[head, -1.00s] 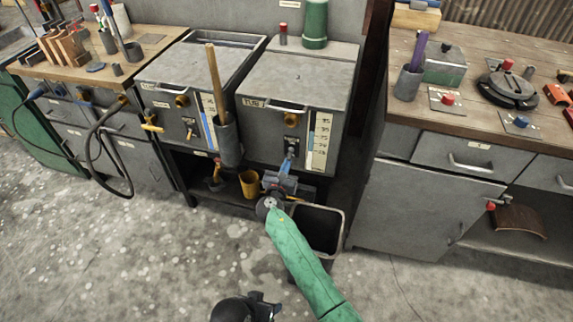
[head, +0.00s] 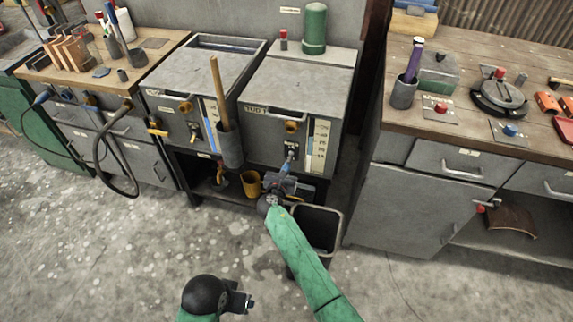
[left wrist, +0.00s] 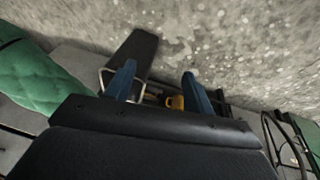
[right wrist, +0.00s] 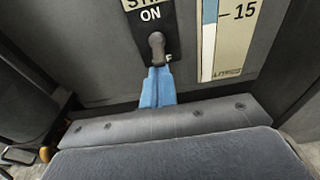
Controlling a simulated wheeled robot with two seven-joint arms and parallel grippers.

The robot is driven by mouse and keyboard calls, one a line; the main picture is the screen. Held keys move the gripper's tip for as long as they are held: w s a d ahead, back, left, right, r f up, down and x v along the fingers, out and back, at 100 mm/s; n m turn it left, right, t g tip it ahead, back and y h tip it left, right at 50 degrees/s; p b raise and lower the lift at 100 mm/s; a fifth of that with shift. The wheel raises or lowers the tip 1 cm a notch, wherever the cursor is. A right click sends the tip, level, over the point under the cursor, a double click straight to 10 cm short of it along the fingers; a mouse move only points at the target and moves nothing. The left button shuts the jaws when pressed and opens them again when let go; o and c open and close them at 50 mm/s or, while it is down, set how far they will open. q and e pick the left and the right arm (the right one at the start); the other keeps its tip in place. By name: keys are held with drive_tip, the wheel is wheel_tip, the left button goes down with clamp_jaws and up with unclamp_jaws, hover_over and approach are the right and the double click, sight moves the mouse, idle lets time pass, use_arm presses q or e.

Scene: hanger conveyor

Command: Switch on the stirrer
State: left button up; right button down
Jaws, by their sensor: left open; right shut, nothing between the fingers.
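The stirrer switch (right wrist: 157,46) is a small dark lever on a black plate, under a partly cut-off label ending in "ON". It is on the front of the right-hand grey tub (head: 262,135). My right gripper (right wrist: 158,72) is shut and empty, its blue fingertips just below the lever and seeming to meet its lower end. The fingertips hide part of the switch, and I cannot tell its setting. In the head view my right gripper (head: 289,163) reaches up to that panel. My left gripper (head: 246,303) is open and empty, low over the floor; its spread fingers show in the left wrist view (left wrist: 160,88).
A similar tub (head: 190,75) with its own small switch (head: 195,130) stands to the left. A wooden-handled tool in a grey holder (head: 229,145) is between them. A dark bin (head: 318,228) stands under my right arm. The floor in front is clear.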

use_arm(q)
drive_tip(key=s+a+f+p, duration=0.1)
drive_tip(key=a+f+p, duration=0.1)
drive_tip(key=f, duration=0.8)
drive_tip(key=s+a+f+y+p, duration=0.1)
drive_tip(key=f+p, duration=0.4)
drive_tip(key=f, duration=0.5)
drive_tip(key=s+a+f+p, duration=0.1)
drive_tip(key=f+p, duration=0.3)
drive_tip(key=f, duration=0.6)
drive_tip(key=shift+a+f+g, duration=0.3)
drive_tip(key=shift+a, duration=0.6)
use_arm(e)
drive_tip(key=r+g, duration=0.1)
drive_tip(key=g, duration=0.2)
drive_tip(key=shift+s+r+y, duration=0.2)
drive_tip(key=shift+r+y, duration=0.2)
use_arm(q)
drive_tip(key=shift+r, duration=0.1)
drive_tip(key=shift+r+p, duration=0.85)
drive_tip(key=shift+p, duration=0.2)
use_arm(e)
drive_tip(key=shift+r, duration=0.75)
use_arm(q)
drive_tip(key=shift+f, duration=0.1)
